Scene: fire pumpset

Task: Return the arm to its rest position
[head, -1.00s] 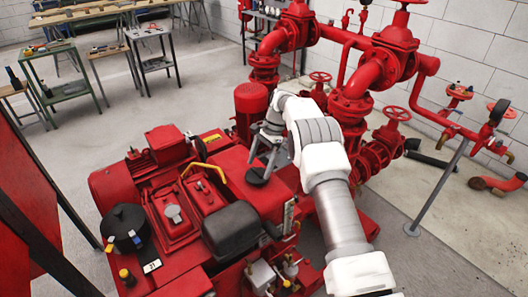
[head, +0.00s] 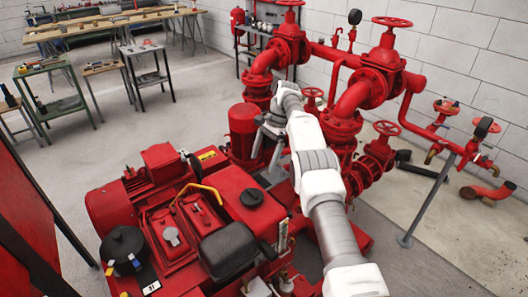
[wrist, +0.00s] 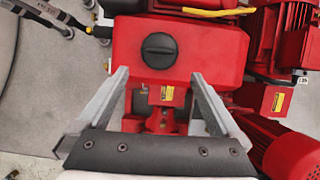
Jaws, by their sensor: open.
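My gripper (head: 266,158) is open, its two grey fingers pointing down beside the red vertical motor and behind the red tank. It also shows in the wrist view (wrist: 160,76) with empty space between the fingers. My white and grey arm (head: 320,180) reaches from the lower right over the pumpset. The round black cap (head: 251,197) sits on top of the red tank (head: 232,182). In the wrist view the cap (wrist: 159,50) lies ahead of the fingertips, apart from them.
Red pipes and valves (head: 355,100) stand close behind and to the right of my arm. The red engine (head: 165,215) with a yellow handle (head: 200,190) fills the lower left. Workbenches (head: 95,30) stand at the back left. Grey floor is clear between them.

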